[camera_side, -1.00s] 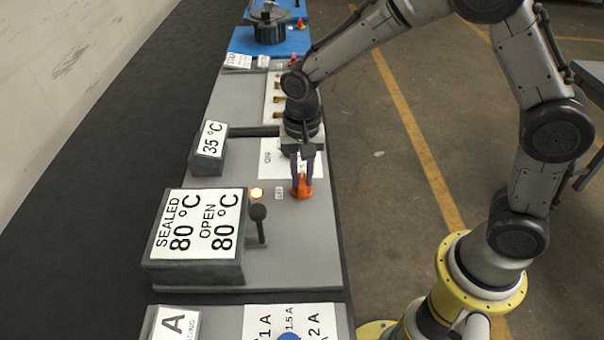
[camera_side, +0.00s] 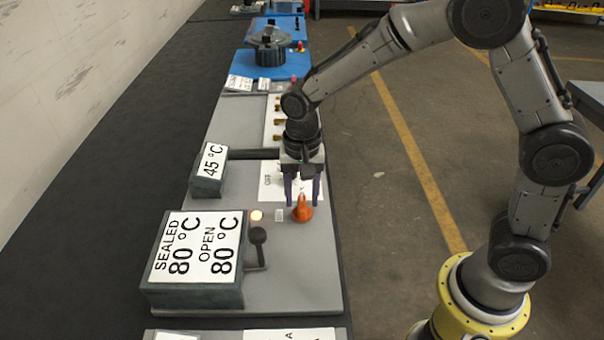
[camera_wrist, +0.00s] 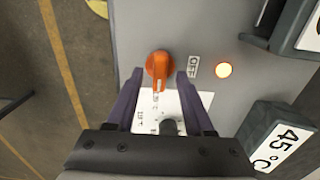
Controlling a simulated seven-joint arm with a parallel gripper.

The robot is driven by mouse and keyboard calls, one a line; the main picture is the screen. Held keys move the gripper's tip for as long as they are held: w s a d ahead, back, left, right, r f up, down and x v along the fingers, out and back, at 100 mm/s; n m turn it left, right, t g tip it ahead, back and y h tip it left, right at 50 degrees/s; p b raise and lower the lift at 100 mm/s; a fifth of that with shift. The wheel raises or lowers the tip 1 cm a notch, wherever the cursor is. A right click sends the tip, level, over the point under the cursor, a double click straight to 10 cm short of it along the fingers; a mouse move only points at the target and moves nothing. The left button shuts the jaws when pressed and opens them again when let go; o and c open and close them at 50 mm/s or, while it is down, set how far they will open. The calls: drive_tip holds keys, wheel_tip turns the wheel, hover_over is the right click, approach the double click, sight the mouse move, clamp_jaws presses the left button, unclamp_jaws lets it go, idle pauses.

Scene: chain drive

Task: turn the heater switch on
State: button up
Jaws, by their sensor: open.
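The heater switch is an orange knob (camera_side: 302,211) on the grey panel, near its right edge. In the wrist view the knob (camera_wrist: 158,66) has its white pointer end toward the white card. My gripper (camera_side: 302,204) points down over the knob with its two purple fingers spread. In the wrist view the fingertips (camera_wrist: 160,77) sit either side of the pointer end, apart from it. An amber lamp (camera_side: 257,215) is lit left of the knob, with a small label (camera_wrist: 194,67) between them. A display (camera_side: 209,168) reads 45 °C.
A white card (camera_side: 270,185) lies behind the knob. Blue units (camera_side: 272,62) stand farther back.

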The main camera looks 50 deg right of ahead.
wheel_tip(320, 180, up, 13)
idle(0.4)
drive_tip(key=shift+r, duration=0.15)
wheel_tip(320, 180, up, 5)
drive_tip(key=t, duration=0.2)
hover_over(302, 202)
drive_tip(key=s+d, duration=0.3)
drive_tip(key=s+d+r+t, duration=0.2)
drive_tip(key=s+d+r, duration=0.15)
drive_tip(key=s, duration=0.45)
drive_tip(key=s+d+f+n+t, duration=0.1)
drive_tip(key=s+d+f+n, duration=0.2)
drive_tip(key=s+f+n, duration=0.3)
drive_tip(key=s+n, duration=0.3)
drive_tip(key=s, duration=0.1)
drive_tip(key=shift+s+f+t, duration=0.3)
drive_tip(key=shift+f, duration=0.1)
